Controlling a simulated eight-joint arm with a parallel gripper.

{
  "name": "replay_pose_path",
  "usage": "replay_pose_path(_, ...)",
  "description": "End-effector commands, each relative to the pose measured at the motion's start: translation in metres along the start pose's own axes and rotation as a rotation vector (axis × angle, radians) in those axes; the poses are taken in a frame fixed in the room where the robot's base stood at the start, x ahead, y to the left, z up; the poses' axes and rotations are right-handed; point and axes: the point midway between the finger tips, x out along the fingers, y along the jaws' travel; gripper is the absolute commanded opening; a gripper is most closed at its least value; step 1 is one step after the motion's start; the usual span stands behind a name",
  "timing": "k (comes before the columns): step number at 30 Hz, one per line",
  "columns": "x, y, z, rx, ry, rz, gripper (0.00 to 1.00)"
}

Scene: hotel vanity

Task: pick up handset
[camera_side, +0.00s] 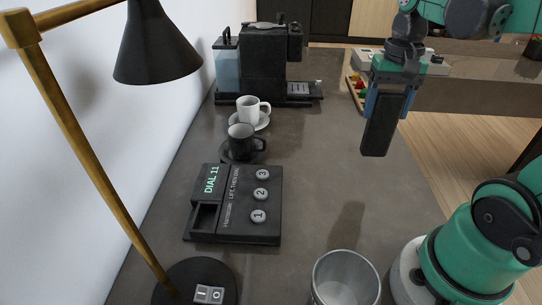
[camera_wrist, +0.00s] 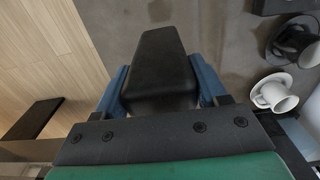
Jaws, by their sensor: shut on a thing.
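The handset (camera_side: 382,125) is a black, slab-like block. My gripper (camera_side: 391,95) is shut on its upper part and holds it up in the air over the right side of the counter. The handset hangs nearly upright, slightly tilted, with a shadow on the counter below. In the wrist view the handset (camera_wrist: 158,65) sits between the two blue fingers of my gripper (camera_wrist: 160,88). The black phone base (camera_side: 234,204) lies on the counter at the left middle, with an empty slot on its left side, numbered buttons and the label "DIAL 11".
A brass lamp with black shade (camera_side: 155,50) stands at left. A black cup (camera_side: 242,141) and white cup (camera_side: 249,110) on saucers stand behind the phone base, with a coffee machine (camera_side: 268,62) farther back. A grey bin (camera_side: 345,280) stands in front. The middle counter is clear.

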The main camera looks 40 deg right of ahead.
Motion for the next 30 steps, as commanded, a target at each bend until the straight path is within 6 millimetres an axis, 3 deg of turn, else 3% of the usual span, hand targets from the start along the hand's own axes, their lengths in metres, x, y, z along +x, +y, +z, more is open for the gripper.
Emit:
replay_pose_path(3,-0.033,0.0,0.0,0.0,0.0,0.0,0.0)
replay_pose_path(9,-0.08,0.0,0.0,0.0,0.0,0.0,0.0)
replay_pose_path(15,-0.111,0.0,0.0,0.0,0.0,0.0,0.0)
replay_pose_path(21,-0.123,0.0,0.0,0.0,0.0,0.0,0.0)
replay_pose_path(30,-0.124,0.0,0.0,0.0,0.0,0.0,0.0)
